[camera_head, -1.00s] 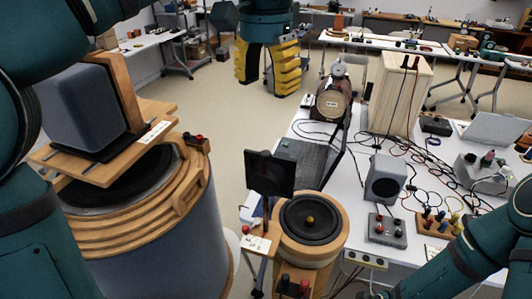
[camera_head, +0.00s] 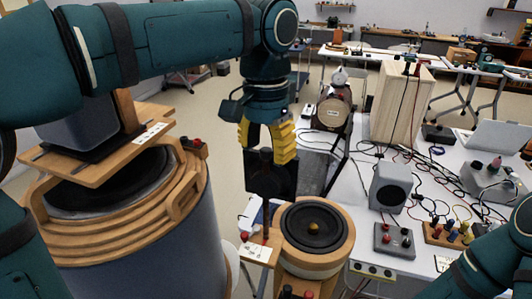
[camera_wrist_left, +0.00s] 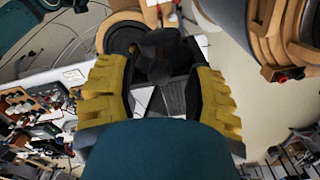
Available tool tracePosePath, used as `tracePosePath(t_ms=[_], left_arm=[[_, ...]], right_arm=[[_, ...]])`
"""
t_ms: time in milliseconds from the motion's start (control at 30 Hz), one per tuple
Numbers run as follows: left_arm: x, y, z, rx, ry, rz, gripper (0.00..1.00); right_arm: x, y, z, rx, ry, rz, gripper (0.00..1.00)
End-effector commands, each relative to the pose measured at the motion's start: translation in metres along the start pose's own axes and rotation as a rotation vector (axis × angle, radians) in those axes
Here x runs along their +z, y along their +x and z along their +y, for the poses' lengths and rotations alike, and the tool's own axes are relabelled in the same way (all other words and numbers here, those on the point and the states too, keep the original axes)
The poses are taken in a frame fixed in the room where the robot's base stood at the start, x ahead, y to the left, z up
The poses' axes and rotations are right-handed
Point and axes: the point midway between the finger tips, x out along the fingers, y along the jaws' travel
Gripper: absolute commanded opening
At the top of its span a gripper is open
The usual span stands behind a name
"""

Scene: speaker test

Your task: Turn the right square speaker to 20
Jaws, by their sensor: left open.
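A black square panel (camera_head: 282,181) stands on a thin post with a wooden base, behind the round speaker (camera_head: 313,227); I take it as the right square speaker. My left gripper (camera_head: 266,152) points down over its top edge with yellow fingers spread. In the left wrist view a dark shape (camera_wrist_left: 160,55) lies between the open fingers; I cannot tell whether they touch it. A grey-blue box (camera_head: 75,130) in a wooden frame sits on the large drum at left. No readable 20 shows. My right gripper is out of view.
A white table (camera_head: 352,215) on the right holds a small grey speaker (camera_head: 390,186), a terminal box (camera_head: 396,240), a wooden cabinet (camera_head: 398,105) and many loose cables. A large wood-ringed drum (camera_head: 150,240) fills the left.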

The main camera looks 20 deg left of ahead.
Motion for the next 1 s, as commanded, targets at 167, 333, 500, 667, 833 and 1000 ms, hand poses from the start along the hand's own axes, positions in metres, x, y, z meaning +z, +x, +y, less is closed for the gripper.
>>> tracePosePath(t_ms=[167, 333, 500, 667, 833, 1000], left_arm=[[0.0, 0.004, 0.0, 0.0, 0.0, 0.001, 0.53], [0.0, 0.004, 0.0, 0.0, 0.0, 0.001, 0.53], [0.0, 0.004, 0.0, 0.0, 0.0, 0.001, 0.06], [0.0, 0.004, 0.0, 0.0, 0.0, 0.001, 0.0], [0.0, 0.001, 0.0, 0.0, 0.068, -0.001, 0.0], [0.0, 0.0, 0.0, 0.0, 0.227, -0.002, 0.0]], right_arm=[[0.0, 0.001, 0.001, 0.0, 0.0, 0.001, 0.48], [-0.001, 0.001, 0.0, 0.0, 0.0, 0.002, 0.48], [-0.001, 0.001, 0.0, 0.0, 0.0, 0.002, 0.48], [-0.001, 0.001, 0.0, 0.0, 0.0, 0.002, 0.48], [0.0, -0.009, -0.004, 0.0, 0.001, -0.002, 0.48], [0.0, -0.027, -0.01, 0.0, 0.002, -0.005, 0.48]])
